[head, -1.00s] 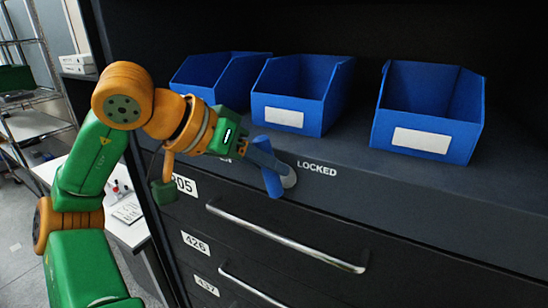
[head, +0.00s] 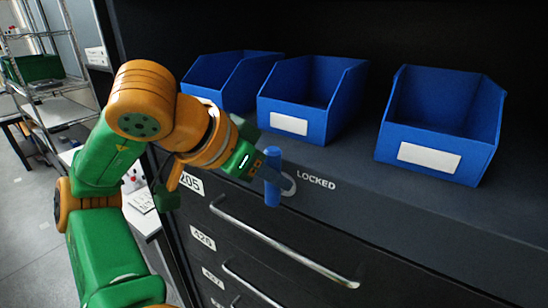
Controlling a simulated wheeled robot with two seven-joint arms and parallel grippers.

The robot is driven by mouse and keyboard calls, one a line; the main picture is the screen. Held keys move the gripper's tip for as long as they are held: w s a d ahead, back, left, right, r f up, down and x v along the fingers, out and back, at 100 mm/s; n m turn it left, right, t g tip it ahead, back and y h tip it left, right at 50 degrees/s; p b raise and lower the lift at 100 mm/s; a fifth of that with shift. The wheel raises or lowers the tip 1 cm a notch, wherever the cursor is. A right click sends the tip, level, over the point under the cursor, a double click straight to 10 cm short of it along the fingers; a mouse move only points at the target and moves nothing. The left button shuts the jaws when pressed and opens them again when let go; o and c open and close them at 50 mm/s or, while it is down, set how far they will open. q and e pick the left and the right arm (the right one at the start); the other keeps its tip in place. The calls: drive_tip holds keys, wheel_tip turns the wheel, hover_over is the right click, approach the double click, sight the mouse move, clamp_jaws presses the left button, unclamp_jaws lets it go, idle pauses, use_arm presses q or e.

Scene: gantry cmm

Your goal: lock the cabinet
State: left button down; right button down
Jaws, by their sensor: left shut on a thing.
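The dark cabinet (head: 400,225) has a lock on its top front edge, with a blue bar-shaped handle (head: 272,180) in front of a grey round plate (head: 289,184). The bar stands nearly upright in the picture. A white "LOCKED" label (head: 316,180) is just right of the plate. My left gripper (head: 265,172) comes in from the left and is shut on the blue handle. Its fingertips are hard to make out against the handle, and the gripper hides the surface left of the lock. My right gripper is not in view.
Blue bins (head: 313,95) with white labels stand on the cabinet top behind the lock. Drawers with silver bar handles (head: 285,243) lie below it. A wire shelf rack (head: 45,95) and a white bench stand at the left.

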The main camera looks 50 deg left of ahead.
use_arm(q)
drive_tip(key=shift+f, duration=0.15)
drive_tip(key=c, duration=0.6)
unclamp_jaws()
drive_tip(key=shift+w, duration=0.1)
drive_tip(key=shift+r, duration=0.3)
drive_tip(key=p+v, duration=0.2)
drive_tip(key=v, duration=0.5)
drive_tip(key=shift+f, duration=0.15)
